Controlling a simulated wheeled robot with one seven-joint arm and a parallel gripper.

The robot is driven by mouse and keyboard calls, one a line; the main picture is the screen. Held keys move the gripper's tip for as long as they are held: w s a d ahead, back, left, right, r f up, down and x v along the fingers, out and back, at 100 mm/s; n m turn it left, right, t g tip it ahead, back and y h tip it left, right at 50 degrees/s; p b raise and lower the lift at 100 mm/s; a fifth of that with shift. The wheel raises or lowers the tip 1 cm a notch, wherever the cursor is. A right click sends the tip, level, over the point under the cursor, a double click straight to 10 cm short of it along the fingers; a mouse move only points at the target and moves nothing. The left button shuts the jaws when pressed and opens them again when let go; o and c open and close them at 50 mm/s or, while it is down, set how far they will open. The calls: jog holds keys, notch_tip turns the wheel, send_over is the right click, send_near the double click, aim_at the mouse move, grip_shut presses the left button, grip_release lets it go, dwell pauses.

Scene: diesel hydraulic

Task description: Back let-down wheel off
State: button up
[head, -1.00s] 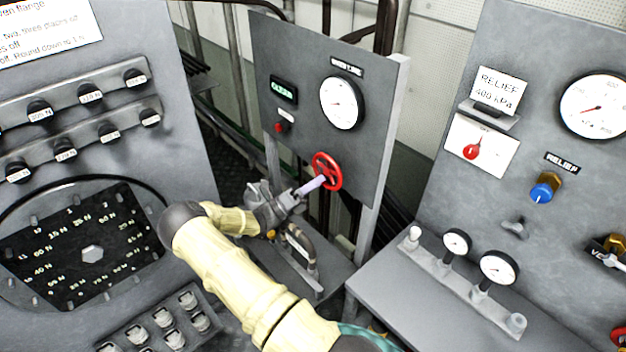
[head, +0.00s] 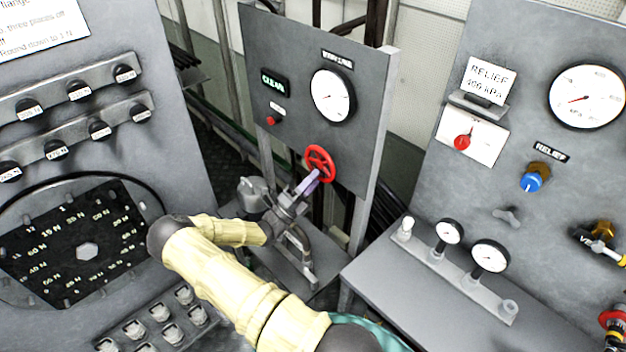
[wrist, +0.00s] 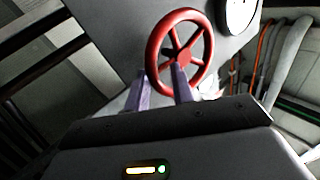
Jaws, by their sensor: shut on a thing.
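The red spoked wheel (head: 320,162) sits low on the grey panel with the round gauge. It also shows in the wrist view (wrist: 180,57), tilted, with its rim and spokes clear. My gripper (head: 311,181) comes at the wheel from below left. In the wrist view my two pale purple fingers (wrist: 160,90) stand either side of the lower-left rim, the right one in front of the spokes near the hub. The gripper is shut on the rim. The exact contact is partly hidden by the fingers. The gauge (head: 333,95) is above the wheel.
A lit green display (head: 274,83) and small red knob (head: 272,120) are left of the gauge. A pipe fitting (head: 298,248) stands under my gripper. A relief panel with a blue knob (head: 531,182) and a bench with small gauges (head: 490,256) are at right.

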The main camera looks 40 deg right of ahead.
jog(key=o, duration=0.6)
jog(key=shift+d+r, duration=0.1)
jog(key=shift+r, duration=0.15)
jog(key=o, duration=0.3)
jog(key=shift+d+f, duration=0.1)
jog(key=shift+d, duration=0.05)
jog(key=shift+o, duration=0.2)
jog(key=shift+f, duration=0.1)
jog(key=b+v, duration=0.7)
jog(key=v, duration=1)
jog(key=shift+a+b, duration=0.3)
jog(key=shift+a, duration=0.05)
jog(key=shift+w+f, duration=0.1)
